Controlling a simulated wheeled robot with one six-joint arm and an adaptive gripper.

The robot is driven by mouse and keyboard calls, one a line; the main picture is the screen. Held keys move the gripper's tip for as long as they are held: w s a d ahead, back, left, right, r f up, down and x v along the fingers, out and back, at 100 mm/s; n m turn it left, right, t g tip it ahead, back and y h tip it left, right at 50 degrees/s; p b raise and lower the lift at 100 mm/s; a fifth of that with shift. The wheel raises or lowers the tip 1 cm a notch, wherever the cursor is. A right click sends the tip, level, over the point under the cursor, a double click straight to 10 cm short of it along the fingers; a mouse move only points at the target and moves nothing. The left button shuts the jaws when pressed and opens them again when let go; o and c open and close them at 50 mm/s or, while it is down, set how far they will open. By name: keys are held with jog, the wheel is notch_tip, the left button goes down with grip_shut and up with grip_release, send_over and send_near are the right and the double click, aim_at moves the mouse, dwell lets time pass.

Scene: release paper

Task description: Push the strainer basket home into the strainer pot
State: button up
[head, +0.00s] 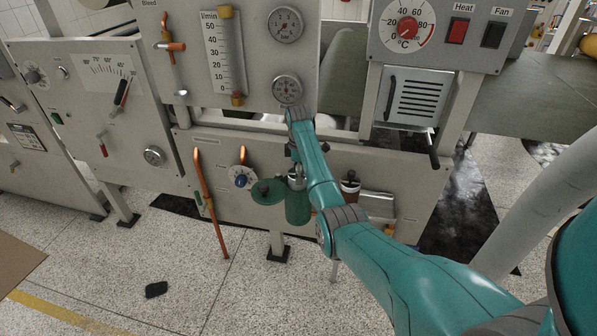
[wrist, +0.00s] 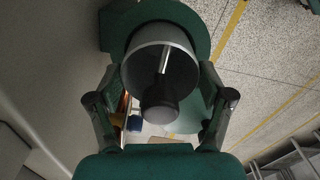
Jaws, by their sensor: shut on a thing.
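The strainer pot (head: 298,208) is a green upright cylinder on the front of the lower grey panel. The strainer basket (head: 297,181) is a grey metal cup at the pot's mouth. In the wrist view the basket (wrist: 178,65) shows its open end, a thin rod and a dark round knob. Green metal of the pot (wrist: 198,17) surrounds its far end; how deep the basket sits is hidden. My gripper (wrist: 160,77) has one finger on each side of the basket and is shut on it. In the head view my gripper (head: 296,160) is above the pot, partly hidden by my arm.
A round green plate with a dark knob (head: 268,191) lies just left of the pot. A blue-centred dial (head: 241,180) and a copper pipe (head: 210,200) are further left. A dark-topped cup (head: 350,185) is to the right.

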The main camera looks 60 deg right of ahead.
jog(key=shift+f, duration=1.65)
jog(key=o, duration=1.7)
jog(key=shift+f, duration=0.1)
jog(key=shift+c, duration=0.2)
notch_tip(320, 180, up, 12)
jog(key=shift+r, duration=0.1)
jog(key=shift+s, duration=0.1)
